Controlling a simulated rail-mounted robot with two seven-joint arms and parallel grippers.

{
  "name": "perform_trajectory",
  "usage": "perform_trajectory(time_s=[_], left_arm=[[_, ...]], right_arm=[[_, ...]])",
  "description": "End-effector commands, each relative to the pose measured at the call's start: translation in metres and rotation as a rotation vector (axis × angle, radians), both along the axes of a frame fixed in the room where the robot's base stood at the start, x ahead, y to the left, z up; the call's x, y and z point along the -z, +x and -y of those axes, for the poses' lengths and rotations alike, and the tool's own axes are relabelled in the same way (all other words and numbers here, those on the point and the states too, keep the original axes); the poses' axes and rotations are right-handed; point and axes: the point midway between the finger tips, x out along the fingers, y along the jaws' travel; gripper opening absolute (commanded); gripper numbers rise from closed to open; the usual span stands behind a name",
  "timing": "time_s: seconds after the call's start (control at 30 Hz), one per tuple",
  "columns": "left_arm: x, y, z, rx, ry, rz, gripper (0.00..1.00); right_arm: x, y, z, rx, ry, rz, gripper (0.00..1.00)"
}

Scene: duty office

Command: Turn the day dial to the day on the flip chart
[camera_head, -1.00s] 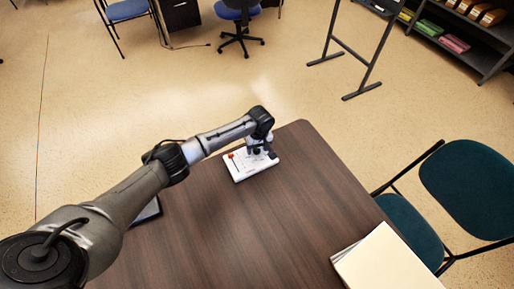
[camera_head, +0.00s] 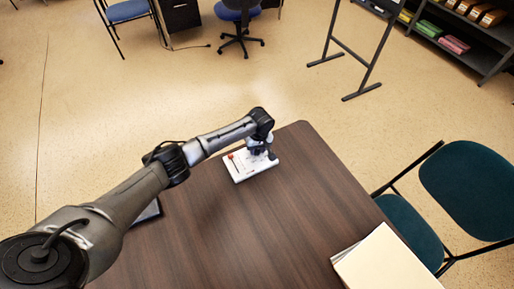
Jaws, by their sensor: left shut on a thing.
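A small white device (camera_head: 240,169) with dark markings and a red part lies near the far corner of the dark wooden table (camera_head: 235,225). My left gripper (camera_head: 262,150) points down at the device's right part. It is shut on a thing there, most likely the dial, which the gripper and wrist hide. I cannot read any day on the device. Only the lower legs of a dark stand (camera_head: 362,70) show at the top, so no flip chart page is in view. My right gripper is not in view.
A stack of cream folders (camera_head: 385,262) lies at the table's right edge. A teal chair (camera_head: 465,190) stands to the right. A dark flat object (camera_head: 148,211) lies partly behind my left arm. The middle of the table is clear.

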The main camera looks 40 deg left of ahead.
Motion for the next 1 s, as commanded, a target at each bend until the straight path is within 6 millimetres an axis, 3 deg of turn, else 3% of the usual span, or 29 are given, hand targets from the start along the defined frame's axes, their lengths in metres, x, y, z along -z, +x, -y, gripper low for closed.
perform_trajectory(time_s=[0.43, 1.0], left_arm=[[-0.005, -0.001, 0.001, 0.289, -0.002, -0.003, 0.08], [-0.002, -0.002, 0.001, 0.832, -0.001, -0.001, 0.08]], right_arm=[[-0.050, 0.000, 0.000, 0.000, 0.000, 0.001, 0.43], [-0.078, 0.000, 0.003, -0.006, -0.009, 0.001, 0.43]])
